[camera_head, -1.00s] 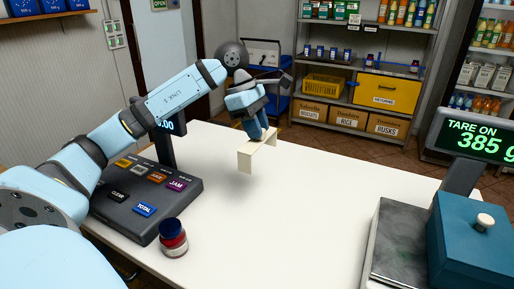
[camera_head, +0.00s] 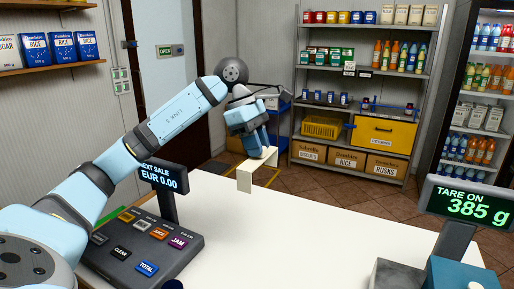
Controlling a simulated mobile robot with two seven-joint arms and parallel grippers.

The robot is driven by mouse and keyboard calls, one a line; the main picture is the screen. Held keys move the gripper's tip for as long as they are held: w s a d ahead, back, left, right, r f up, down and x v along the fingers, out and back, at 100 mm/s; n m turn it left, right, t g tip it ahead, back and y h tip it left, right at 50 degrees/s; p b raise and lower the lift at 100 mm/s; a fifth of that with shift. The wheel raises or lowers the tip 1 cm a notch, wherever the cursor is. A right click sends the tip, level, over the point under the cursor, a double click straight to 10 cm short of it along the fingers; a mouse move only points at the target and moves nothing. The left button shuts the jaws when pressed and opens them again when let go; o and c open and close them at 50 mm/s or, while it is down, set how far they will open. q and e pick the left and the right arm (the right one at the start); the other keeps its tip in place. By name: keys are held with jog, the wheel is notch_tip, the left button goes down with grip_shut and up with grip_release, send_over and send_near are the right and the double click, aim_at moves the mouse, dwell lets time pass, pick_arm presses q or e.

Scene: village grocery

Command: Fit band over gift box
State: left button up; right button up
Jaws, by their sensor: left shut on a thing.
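My left gripper (camera_head: 262,150) reaches over the far side of the counter, fingers pointing down. It is shut on a cream band (camera_head: 245,180), a flat strip with a leg folded down at its near end. The band hangs in the air near the counter's back edge, apart from everything else. A teal box (camera_head: 455,272) with a white knob, which I take to be the gift box, is at the bottom right, cut off by the frame. The band is well to the left of this box and beyond it. My right gripper is not in view.
The white counter (camera_head: 310,235) is clear in the middle. A till (camera_head: 140,250) with coloured keys stands at the left. Stocked shelves (camera_head: 365,85) stand behind.

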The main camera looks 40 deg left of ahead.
pick_arm(q)
notch_tip(320, 180, up, 5)
jog(key=p, duration=0.3)
jog(key=shift+f, duration=0.15)
jog(key=shift+r+p, duration=0.4)
jog(key=shift+r, duration=0.15)
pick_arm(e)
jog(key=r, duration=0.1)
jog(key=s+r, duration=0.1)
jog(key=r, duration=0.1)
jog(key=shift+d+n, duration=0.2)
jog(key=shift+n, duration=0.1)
pick_arm(q)
jog(key=shift+f, duration=0.1)
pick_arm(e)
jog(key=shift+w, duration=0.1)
